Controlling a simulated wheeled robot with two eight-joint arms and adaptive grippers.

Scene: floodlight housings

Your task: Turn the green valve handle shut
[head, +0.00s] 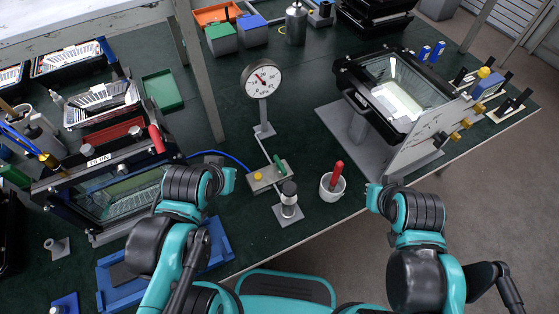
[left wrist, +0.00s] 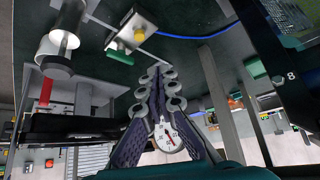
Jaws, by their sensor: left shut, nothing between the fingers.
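The green valve handle (head: 282,168) is a short bar on a small beige block (head: 263,180), beside a yellow knob (head: 258,176). In the left wrist view the green handle (left wrist: 120,57) lies along the block's edge, up and left of my fingertips. My left gripper (left wrist: 160,73) is shut and empty, apart from the handle. In the head view my left wrist (head: 228,181) is left of the block, and its fingers are not clearly visible. My right gripper (head: 373,197) is to the right of the white cup, with its fingers hidden.
A round gauge (head: 262,78) stands behind the block, and a dark-topped metal cylinder (head: 289,198) stands in front. A white cup (head: 332,187) holds a red-handled tool (head: 338,172). A floodlight housing (head: 385,88) is at right; a fixture (head: 115,190) is at left. A blue hose (head: 215,154) reaches the block.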

